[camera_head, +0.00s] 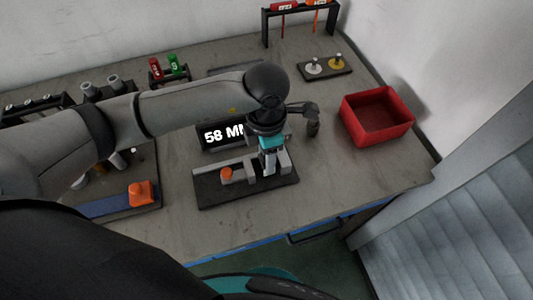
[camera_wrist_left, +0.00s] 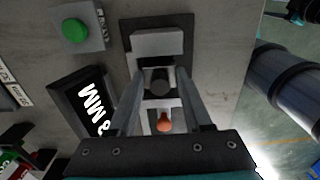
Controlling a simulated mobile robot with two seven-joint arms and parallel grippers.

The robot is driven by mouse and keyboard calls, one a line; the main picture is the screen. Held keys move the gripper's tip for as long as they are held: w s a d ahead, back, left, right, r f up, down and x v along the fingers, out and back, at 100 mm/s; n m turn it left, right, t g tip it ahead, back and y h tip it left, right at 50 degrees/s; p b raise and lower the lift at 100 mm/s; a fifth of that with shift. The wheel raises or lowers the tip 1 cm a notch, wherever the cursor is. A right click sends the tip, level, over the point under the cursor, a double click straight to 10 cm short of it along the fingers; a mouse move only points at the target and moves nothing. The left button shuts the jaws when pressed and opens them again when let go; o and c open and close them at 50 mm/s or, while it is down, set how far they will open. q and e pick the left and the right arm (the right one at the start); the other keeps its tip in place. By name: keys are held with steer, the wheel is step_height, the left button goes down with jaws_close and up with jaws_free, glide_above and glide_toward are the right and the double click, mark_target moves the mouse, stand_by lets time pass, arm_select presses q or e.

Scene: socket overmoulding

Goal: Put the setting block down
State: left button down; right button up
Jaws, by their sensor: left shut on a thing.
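My left gripper (camera_head: 268,162) points down over a dark fixture plate (camera_head: 222,194) near the front of the bench. It is shut on a grey block, which I take to be the setting block (camera_wrist_left: 158,74); a dark round part shows at its middle. The block is low over the plate, between a pale grey end block (camera_wrist_left: 158,42) and an orange knob (camera_head: 226,172), which also shows in the left wrist view (camera_wrist_left: 165,122). The fingers hide much of the block in the head view. I cannot tell whether it touches the plate. My right gripper is out of view.
A display (camera_head: 222,134) reading "58 MM" stands behind the plate. A green button box (camera_wrist_left: 75,32) is nearby. A red bin (camera_head: 377,115) stands to the right. An orange block (camera_head: 141,193) sits on a tray at left. Bare bench lies between plate and bin.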

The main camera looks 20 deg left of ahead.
arm_select(q)
steer(key=shift+f, duration=0.15)
steer(key=shift+c, duration=1.7)
jaws_free()
steer(key=shift+r, duration=0.5)
step_height(320, 180, up, 12)
steer(key=p, duration=0.1)
steer(key=shift+f, duration=0.25)
